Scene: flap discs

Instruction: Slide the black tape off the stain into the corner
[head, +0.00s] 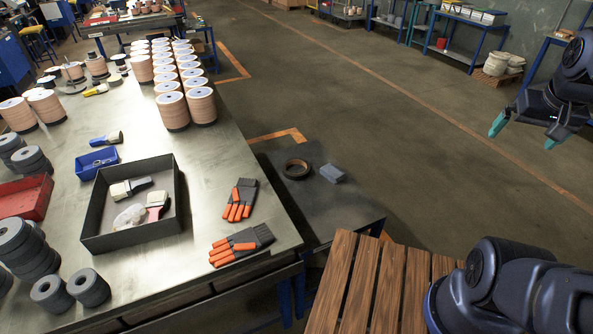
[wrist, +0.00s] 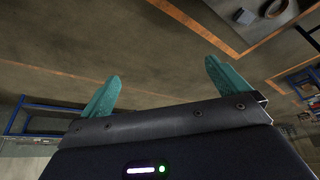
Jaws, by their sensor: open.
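The black tape (head: 296,169) is a dark roll lying flat on a low dark side table (head: 335,213), near its far left edge. A ring that looks like the same roll shows at the top right of the wrist view (wrist: 274,9). I cannot make out a stain; the tape may cover it. My gripper (head: 524,133) has teal fingers, spread apart and empty, in the air at the upper right, well away from the tape.
A blue-grey block (head: 332,174) lies just right of the tape. A metal workbench (head: 215,225) stands left of the side table, with brushes, a black tray (head: 127,240) and disc stacks. A slatted wooden surface (head: 375,285) is in front. The floor under my gripper is clear.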

